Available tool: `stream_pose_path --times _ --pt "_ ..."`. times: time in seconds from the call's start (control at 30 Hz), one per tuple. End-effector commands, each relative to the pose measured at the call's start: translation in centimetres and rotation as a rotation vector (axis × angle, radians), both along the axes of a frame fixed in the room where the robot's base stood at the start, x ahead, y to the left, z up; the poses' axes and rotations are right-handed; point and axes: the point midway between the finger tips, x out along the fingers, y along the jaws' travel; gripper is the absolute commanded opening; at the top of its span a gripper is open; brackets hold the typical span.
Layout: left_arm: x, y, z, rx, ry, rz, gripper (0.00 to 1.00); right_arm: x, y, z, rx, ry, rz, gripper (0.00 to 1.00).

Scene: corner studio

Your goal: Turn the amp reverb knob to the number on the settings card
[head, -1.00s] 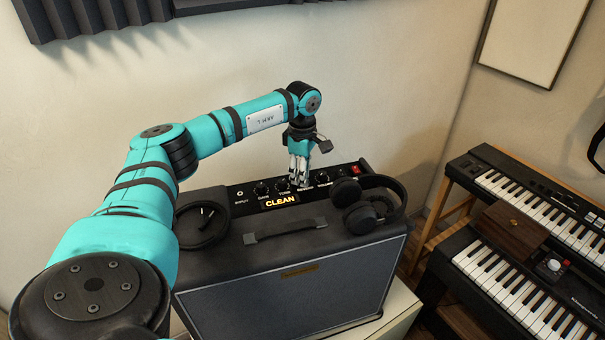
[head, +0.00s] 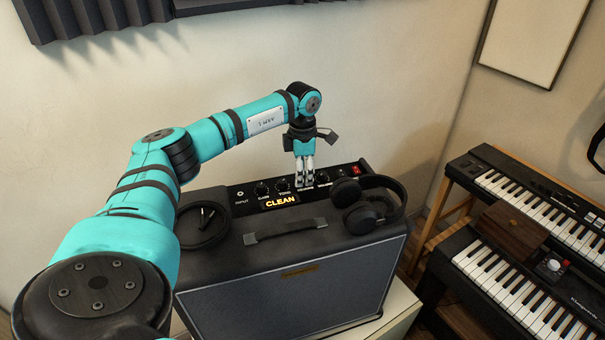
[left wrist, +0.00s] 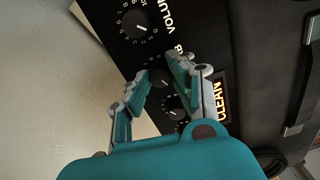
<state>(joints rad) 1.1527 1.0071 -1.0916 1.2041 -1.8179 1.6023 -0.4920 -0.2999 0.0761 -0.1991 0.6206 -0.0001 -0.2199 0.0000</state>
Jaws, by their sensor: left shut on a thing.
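The dark guitar amp (head: 290,288) stands on a white surface, with a black knob panel along its top back edge. My left gripper (head: 304,181) points down at this panel, between the TONE knob (head: 282,186) and the VOLUME knob (head: 323,178). In the left wrist view its fingers (left wrist: 162,76) are shut around a small black knob, the reverb knob (left wrist: 159,77). The fingers cover much of it and most of its label, so its setting cannot be read. The VOLUME knob (left wrist: 135,24) sits beside it. I cannot make out a settings card. My right gripper is out of view.
Headphones (head: 367,201) lie on the amp's right end and a coiled black cable (head: 203,222) on its left. The carry handle (head: 285,231) rises in front of the lit CLEAN display (head: 281,202). Keyboards (head: 525,280) stand at right. The wall is close behind.

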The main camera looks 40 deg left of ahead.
Motion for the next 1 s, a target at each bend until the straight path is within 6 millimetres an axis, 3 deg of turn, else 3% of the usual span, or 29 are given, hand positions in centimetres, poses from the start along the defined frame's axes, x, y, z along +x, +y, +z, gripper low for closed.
stream_pose_path --times 0.43,1.0 --pt "0.03 -0.04 0.07 0.000 -0.001 0.261 0.00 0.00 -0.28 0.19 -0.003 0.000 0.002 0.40" --pt "0.05 -0.04 0.07 -0.001 -0.002 0.312 0.00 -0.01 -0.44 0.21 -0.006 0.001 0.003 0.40"
